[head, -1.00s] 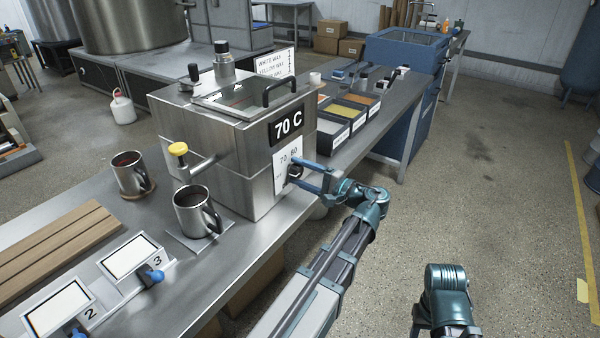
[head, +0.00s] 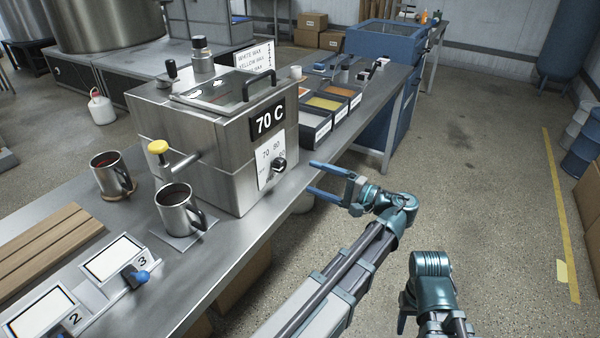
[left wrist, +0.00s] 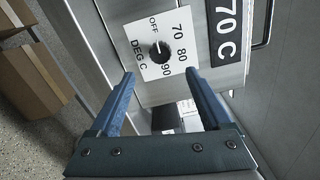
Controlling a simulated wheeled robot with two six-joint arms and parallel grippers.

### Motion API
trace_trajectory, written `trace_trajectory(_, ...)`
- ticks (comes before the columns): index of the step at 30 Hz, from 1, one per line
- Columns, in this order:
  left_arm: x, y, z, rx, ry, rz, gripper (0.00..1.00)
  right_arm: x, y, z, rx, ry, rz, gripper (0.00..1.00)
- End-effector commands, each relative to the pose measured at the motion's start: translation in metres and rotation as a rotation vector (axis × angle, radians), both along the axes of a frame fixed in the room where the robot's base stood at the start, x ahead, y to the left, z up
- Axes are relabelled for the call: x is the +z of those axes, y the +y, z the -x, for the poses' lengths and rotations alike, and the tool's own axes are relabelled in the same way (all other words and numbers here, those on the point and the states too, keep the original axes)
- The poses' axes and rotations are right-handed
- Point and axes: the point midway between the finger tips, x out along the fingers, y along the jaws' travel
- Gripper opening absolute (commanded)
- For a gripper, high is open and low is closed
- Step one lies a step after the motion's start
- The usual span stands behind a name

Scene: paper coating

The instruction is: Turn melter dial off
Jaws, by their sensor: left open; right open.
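The melter (head: 215,135) is a steel box on the bench with a "70 C" display. Its black dial (head: 279,165) sits on a white label on the front and also shows in the left wrist view (left wrist: 159,53). There the label reads OFF, 70, 80, 90 and DEG C. A small white mark on the dial seems to point toward OFF. My left gripper (head: 311,178) is open and empty, in front of and apart from the dial. Its two blue fingers (left wrist: 160,76) frame the space before the label. Only a part of my right arm shows at the bottom; its gripper is not visible.
A yellow-knobbed valve (head: 158,147) sticks out over a steel mug (head: 175,210); another mug (head: 110,173) stands to its left. Dark trays (head: 318,125) lie behind the melter. The floor right of the bench is open.

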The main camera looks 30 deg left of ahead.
Motion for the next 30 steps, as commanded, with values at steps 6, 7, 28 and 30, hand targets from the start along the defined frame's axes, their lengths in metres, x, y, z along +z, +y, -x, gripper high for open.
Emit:
trace_trajectory(6,0.000,-0.025,0.001,-0.002,0.000,0.000,0.81,0.000,0.000,0.000,0.000,0.000,0.000,0.50)
trace_trajectory(7,0.000,-0.027,0.001,-0.002,0.000,0.000,0.81,0.000,0.000,0.000,0.000,0.000,0.000,0.50)
trace_trajectory(28,-0.022,-0.017,0.010,0.003,0.017,0.099,0.81,0.000,0.000,0.000,0.000,0.000,0.000,0.50)
trace_trajectory(30,-0.047,-0.006,0.018,0.008,0.031,0.212,0.81,0.000,0.000,0.000,0.000,0.000,0.000,0.50)
